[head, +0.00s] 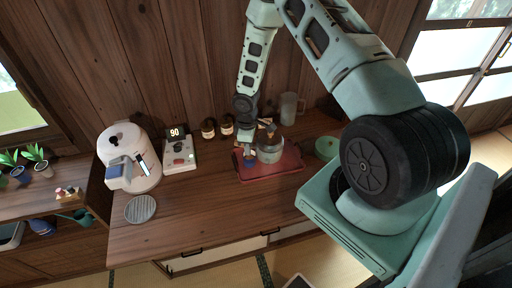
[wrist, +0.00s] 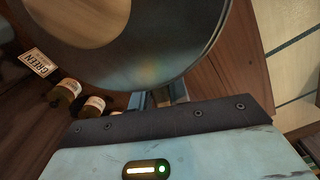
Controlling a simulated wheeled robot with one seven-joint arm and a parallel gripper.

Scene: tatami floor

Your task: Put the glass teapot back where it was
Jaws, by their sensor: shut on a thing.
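The glass teapot (head: 270,153) is a greyish round pot at the back of a red tray (head: 285,171) on the wooden counter. It looks upright; whether its base touches the tray I cannot tell. In the wrist view the large round glass body (wrist: 150,73) fills the top of the picture, very close. My gripper (head: 262,131) is at the teapot's upper left side and shut on it. In the wrist view its fingers (wrist: 163,98) meet the glass edge; the exact grip point is partly hidden. A small blue cup (head: 249,163) sits left of the teapot on the tray.
A white kettle (head: 130,160), a device reading 90 (head: 179,151) and a round grey trivet (head: 140,208) stand left. Two brown jars (head: 208,128) and a clear jug (head: 290,107) are behind. A green round thing (head: 327,147) is right. The counter's front middle is clear.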

